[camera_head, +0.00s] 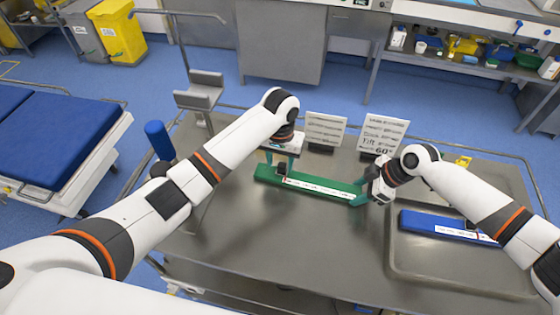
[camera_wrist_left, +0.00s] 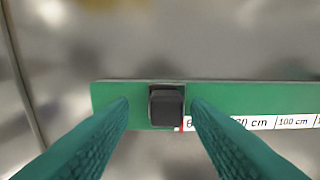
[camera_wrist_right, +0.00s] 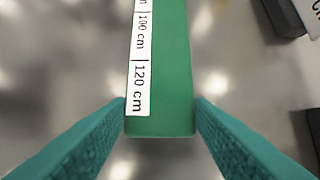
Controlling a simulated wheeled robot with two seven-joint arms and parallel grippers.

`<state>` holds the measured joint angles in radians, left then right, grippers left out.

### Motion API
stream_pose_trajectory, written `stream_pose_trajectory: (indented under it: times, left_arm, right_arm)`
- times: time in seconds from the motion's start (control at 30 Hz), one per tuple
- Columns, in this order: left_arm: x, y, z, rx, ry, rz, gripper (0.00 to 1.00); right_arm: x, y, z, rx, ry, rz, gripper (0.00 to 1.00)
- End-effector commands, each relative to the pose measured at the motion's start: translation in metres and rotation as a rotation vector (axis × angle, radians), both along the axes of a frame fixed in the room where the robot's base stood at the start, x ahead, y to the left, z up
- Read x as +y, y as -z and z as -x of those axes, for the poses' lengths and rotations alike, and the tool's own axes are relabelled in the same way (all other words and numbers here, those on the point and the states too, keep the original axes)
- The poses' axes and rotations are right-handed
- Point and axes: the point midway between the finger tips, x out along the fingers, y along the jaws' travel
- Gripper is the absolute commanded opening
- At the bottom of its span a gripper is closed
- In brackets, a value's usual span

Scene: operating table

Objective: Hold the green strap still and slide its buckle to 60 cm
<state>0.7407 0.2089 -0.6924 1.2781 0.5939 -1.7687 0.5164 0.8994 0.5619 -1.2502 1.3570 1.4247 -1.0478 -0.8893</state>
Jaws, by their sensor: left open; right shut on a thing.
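The green strap (camera_head: 318,187) lies flat across the table, with a white centimetre scale (camera_wrist_left: 280,122) along it. The black buckle (camera_wrist_left: 166,106) sits near the strap's left end. A red mark shows beside its lower right edge; the label there is partly hidden by a finger, and 100 cm is further right. My left gripper (camera_wrist_left: 160,108) is open above the strap, its fingers on either side of the buckle with gaps. My right gripper (camera_wrist_right: 160,112) is shut on the strap's right end, by the 120 cm label.
A metal tray (camera_head: 396,262) with a blue strap (camera_head: 425,221) in it stands at the right. Two printed cards (camera_head: 324,129) (camera_head: 382,133) stand behind the green strap. The front middle of the steel table (camera_head: 290,240) is clear.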

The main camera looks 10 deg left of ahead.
Motion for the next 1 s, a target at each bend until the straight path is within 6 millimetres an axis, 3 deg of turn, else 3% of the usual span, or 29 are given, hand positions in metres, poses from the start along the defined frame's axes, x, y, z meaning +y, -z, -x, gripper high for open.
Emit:
stream_pose_trajectory:
  times: [0.5,0.7,1.0]
  left_arm:
    - [0.002,-0.098,-0.002,-0.006,-0.001,-0.003,0.44]
    - [0.001,-0.113,-0.001,-0.001,-0.001,-0.003,0.44]
    - [0.001,-0.114,0.0,0.0,-0.001,-0.001,0.44]
  right_arm:
    - [0.001,-0.001,0.0,-0.001,-0.001,-0.003,0.24]
    - [0.001,-0.001,0.0,-0.001,-0.001,-0.003,0.24]
    - [0.001,-0.001,0.0,-0.001,-0.001,-0.003,0.24]
